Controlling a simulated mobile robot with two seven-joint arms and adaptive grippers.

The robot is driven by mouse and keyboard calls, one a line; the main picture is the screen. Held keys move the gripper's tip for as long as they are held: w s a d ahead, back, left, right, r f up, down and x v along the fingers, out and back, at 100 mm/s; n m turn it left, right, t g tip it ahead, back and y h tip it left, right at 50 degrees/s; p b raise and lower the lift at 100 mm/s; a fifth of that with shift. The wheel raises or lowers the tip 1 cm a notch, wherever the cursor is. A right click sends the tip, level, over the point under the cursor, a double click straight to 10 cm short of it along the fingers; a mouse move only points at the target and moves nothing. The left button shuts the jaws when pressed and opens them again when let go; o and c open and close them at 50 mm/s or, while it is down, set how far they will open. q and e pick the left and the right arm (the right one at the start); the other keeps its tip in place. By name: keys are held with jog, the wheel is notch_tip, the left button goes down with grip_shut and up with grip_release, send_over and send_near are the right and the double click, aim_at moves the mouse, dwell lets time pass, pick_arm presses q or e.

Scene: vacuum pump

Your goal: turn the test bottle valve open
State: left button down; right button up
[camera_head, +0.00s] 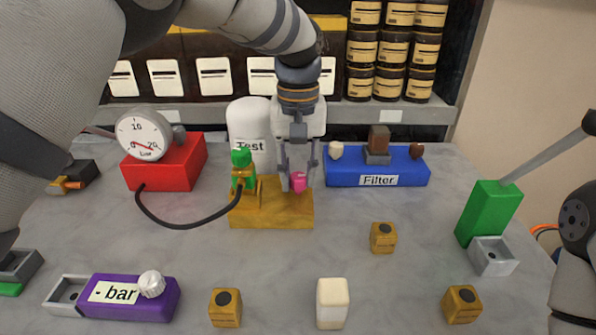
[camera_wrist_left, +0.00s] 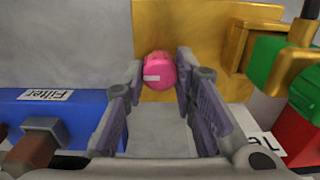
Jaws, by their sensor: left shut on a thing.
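The white test bottle (camera_head: 248,122), labelled "Test", stands behind a yellow-brown block (camera_head: 272,216). A pink valve knob (camera_head: 299,184) sits at this block; in the left wrist view the pink knob (camera_wrist_left: 160,72) shows between the fingertips, with a pale mark on its face. My left gripper (camera_head: 298,176) reaches down from above and is shut on the pink knob. Its fingers also show in the left wrist view (camera_wrist_left: 160,88), one on each side of the knob. My right gripper is not in view.
A green valve (camera_head: 242,170) with a black hose stands left of the knob. A red box (camera_head: 170,165) with a gauge (camera_head: 145,134) is further left. The blue Filter box (camera_head: 376,172) is close on the right. Wooden cubes and a purple box (camera_head: 130,297) lie in front.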

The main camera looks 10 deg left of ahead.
aim_at(298, 175)
pick_arm(q)
jog(key=shift+f, duration=0.1)
jog(key=c, duration=1.3)
grip_release()
notch_tip(298, 175, up, 12)
jog(key=shift+r, duration=0.1)
